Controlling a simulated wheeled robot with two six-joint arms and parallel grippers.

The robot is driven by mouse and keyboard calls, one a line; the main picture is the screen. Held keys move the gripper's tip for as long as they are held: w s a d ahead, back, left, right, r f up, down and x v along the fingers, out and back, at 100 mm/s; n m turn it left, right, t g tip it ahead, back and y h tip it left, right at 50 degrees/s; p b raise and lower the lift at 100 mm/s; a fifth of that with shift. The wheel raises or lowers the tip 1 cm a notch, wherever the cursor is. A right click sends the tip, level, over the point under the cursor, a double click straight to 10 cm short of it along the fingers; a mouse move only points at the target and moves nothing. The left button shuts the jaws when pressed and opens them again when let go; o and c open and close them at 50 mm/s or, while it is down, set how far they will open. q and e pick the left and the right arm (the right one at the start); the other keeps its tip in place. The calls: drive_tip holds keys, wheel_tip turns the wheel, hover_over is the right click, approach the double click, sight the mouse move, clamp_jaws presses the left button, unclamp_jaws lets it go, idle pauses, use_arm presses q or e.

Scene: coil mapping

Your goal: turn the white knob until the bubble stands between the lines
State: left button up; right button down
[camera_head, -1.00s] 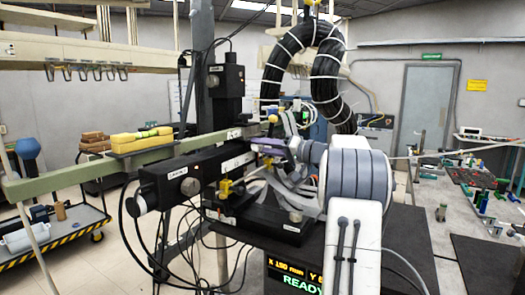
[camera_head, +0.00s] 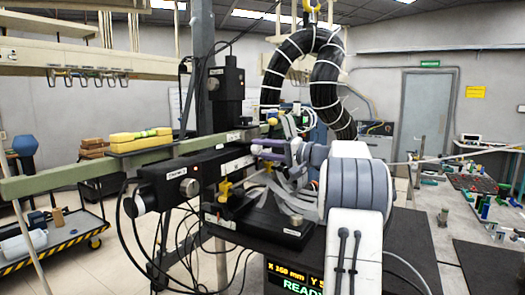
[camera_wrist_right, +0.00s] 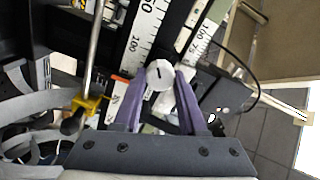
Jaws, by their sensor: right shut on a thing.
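The white knob (camera_wrist_right: 160,74) shows in the right wrist view between two purple fingers, with a dark line on its face. My right gripper (camera_wrist_right: 160,80) is shut on it. In the head view, my right gripper (camera_head: 260,147) reaches in from the right to the black stage assembly, and its fingers hide the knob. My left gripper is not in view.
Black stages (camera_head: 165,183) with silver knobs and loose cables stand around the gripper. A thick black hose bundle (camera_head: 325,75) arches behind it. A display (camera_head: 292,275) glows at the front. A cart (camera_head: 50,240) stands left; a cluttered bench (camera_head: 480,185) stands right.

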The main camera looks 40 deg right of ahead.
drive_tip(key=shift+c, duration=2.3)
unclamp_jaws()
drive_tip(key=shift+s+d+f+b, duration=0.1)
drive_tip(key=shift+s+d+b, duration=0.15)
drive_tip(key=shift+s, duration=0.2)
drive_tip(key=b+v, duration=0.3)
drive_tip(key=v, duration=0.6)
drive_tip(key=shift+s, duration=0.25)
